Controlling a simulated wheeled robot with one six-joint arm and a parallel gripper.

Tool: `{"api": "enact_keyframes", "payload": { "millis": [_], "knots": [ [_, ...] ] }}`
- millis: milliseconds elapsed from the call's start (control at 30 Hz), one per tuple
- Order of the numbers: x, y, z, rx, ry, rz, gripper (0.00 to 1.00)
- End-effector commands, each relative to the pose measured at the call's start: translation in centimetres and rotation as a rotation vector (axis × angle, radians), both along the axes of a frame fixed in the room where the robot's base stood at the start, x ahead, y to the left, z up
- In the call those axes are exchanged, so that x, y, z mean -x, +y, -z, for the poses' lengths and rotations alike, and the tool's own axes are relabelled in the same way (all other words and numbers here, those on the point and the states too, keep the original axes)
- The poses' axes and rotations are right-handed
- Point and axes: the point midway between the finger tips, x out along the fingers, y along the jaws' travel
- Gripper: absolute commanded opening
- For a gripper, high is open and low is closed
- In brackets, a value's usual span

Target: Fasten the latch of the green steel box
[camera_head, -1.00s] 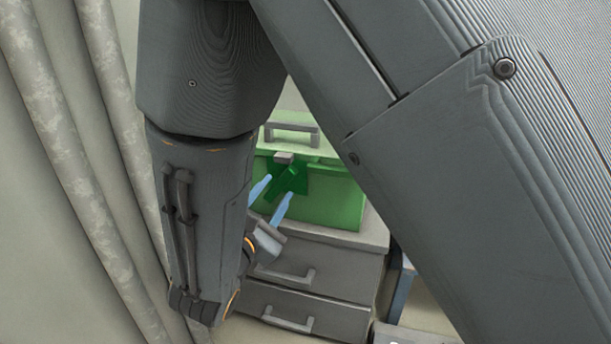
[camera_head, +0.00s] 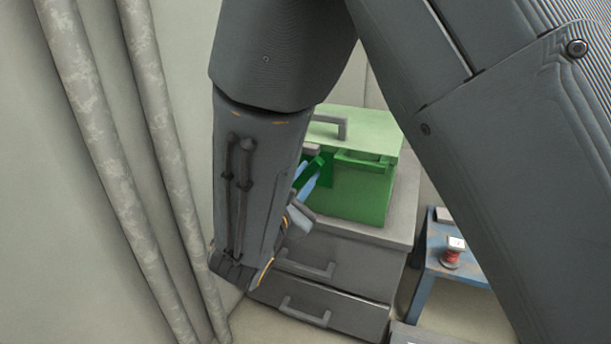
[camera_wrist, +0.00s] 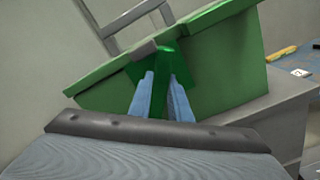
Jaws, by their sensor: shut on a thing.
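The green steel box (camera_head: 363,203) stands on a grey drawer cabinet, with its lid down and a grey handle on top. It also shows in the wrist view (camera_wrist: 219,75). Its dark green latch (camera_wrist: 160,85) hangs on the front face below a small grey catch (camera_wrist: 142,49). In the head view the latch (camera_head: 313,170) slants and is partly hidden by my arm. My gripper (camera_wrist: 166,95) has its pale blue fingers on both sides of the latch and is shut on it. I cannot tell whether the latch engages the catch.
The grey cabinet (camera_head: 345,262) has drawers with bar handles. A blue bench (camera_head: 435,262) to the right carries a red and white spool (camera_head: 452,252). Vertical pipes (camera_head: 165,130) run along the wall at left. My arm covers much of the head view.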

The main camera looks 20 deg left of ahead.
Motion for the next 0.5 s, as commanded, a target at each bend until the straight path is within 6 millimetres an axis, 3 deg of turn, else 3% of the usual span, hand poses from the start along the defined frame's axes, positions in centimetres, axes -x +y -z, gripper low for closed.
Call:
{"api": "enact_keyframes", "payload": {
  "millis": [500],
  "knots": [
    [0.1, 0.0, -0.27, 0.266, 0.021, 0.001, 0.0]
  ]
}}
